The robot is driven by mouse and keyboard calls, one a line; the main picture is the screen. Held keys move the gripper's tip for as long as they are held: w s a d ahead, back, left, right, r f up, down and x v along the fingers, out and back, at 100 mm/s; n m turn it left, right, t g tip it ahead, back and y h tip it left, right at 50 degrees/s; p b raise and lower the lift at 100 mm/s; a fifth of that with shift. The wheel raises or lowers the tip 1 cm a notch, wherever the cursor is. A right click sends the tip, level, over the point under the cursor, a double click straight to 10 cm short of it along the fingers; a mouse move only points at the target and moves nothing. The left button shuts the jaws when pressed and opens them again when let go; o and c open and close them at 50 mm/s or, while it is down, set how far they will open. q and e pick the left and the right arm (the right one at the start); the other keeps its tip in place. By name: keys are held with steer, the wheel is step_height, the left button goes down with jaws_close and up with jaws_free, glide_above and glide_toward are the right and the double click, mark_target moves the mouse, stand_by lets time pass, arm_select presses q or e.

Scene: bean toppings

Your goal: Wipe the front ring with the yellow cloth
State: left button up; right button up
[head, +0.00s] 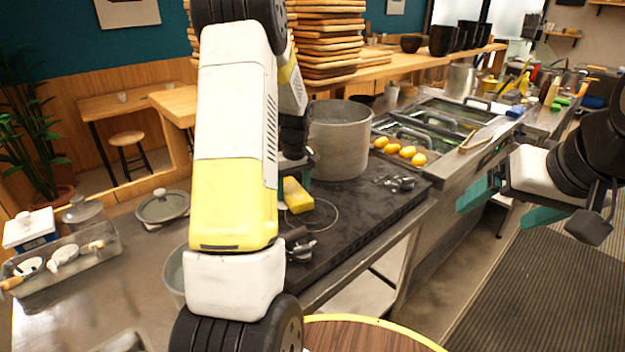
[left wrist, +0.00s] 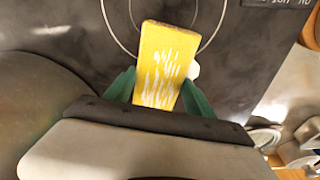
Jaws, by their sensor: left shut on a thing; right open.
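The yellow cloth (head: 297,195) looks like a flat yellow block and sits over the front ring (head: 322,217) of the dark cooktop. In the left wrist view the cloth (left wrist: 160,62) stands out between the green fingers of my left gripper (left wrist: 158,92), which is shut on it. The ring's circles (left wrist: 218,25) show around the cloth's far end. I cannot tell whether the cloth touches the surface. My left arm hides part of the cooktop in the head view. My right gripper (head: 503,203) is open and empty, right of the counter above the floor.
A large grey pot (head: 340,140) stands behind the ring on the cooktop. Control knobs (head: 300,247) lie at the cooktop's front. Yellow-orange items (head: 407,152) sit right of the pot. A pot lid (head: 163,206) and a jar tray (head: 62,262) are at left.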

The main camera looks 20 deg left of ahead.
mark_target(285, 194)
arm_select(q)
steer(key=shift+s+a, duration=0.4)
steer(key=shift+s, duration=0.25)
steer(key=shift+s+a, duration=0.35)
steer(key=shift+s, duration=0.3)
steer(key=shift+w+d, duration=0.55)
steer(key=shift+w, duration=0.35)
steer(key=shift+w+d, duration=0.5)
steer(key=shift+w, duration=0.35)
steer(key=shift+s+a+f, duration=0.1)
steer(key=shift+s+a, duration=0.45)
steer(key=shift+s, duration=0.35)
steer(key=shift+s+a, duration=0.5)
steer(key=shift+s, duration=0.4)
steer(key=shift+w+d, duration=0.55)
steer(key=shift+w, duration=0.35)
steer(key=shift+w+d, duration=0.5)
steer(key=shift+w, duration=0.4)
